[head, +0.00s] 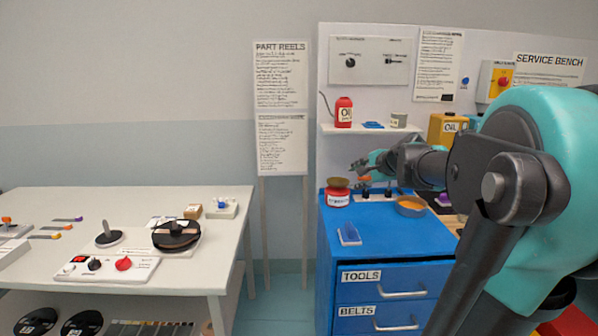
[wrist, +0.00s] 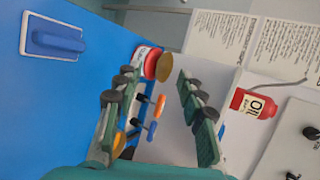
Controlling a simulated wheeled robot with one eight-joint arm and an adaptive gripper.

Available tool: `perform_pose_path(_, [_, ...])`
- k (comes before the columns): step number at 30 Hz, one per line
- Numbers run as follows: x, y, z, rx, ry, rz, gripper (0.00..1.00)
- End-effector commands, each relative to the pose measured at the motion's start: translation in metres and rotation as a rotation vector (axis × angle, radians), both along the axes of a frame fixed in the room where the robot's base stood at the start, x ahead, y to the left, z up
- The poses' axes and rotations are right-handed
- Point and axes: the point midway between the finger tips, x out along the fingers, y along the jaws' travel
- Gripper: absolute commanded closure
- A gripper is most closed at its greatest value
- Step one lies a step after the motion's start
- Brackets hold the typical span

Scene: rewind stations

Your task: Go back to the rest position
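My gripper (head: 360,166) is over the blue cabinet (head: 385,246) at the service bench, with my arm reaching in from the right. In the wrist view my gripper (wrist: 156,76) has its two dark green fingers spread apart with nothing between the tips. Screwdriver-like tools with orange and blue handles (wrist: 158,106) show behind the gap, apart from the fingers. A red-and-white tin with a brownish top (head: 338,193) stands on the cabinet near the gripper; it also shows beyond the fingers in the wrist view (wrist: 150,63).
A shelf (head: 370,129) above the cabinet holds a red oil bottle (head: 343,112). A blue block (head: 349,234) and an orange-rimmed bowl (head: 410,207) sit on the cabinet. A white table (head: 210,262) with a black reel (head: 176,235) stands left. Floor between is clear.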

Motion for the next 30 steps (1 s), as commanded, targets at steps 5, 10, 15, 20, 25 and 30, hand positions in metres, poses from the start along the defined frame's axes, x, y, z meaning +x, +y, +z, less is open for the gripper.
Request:
perform_pose_path(5, [-0.073, 0.022, -0.102, -0.363, 0.042, 0.268, 0.6])
perform_pose_path(10, [-0.152, 0.022, -0.189, -0.693, 0.092, 0.542, 0.6])
perform_pose_path(15, [-0.223, 0.007, -0.253, -0.957, 0.148, 0.787, 0.6])
perform_pose_path(20, [-0.263, -0.006, -0.282, -1.093, 0.183, 0.922, 0.6])
perform_pose_path(25, [-0.273, -0.011, -0.289, -1.131, 0.195, 0.962, 0.6])
perform_pose_path(30, [-0.272, -0.011, -0.288, -1.13, 0.195, 0.96, 0.6])
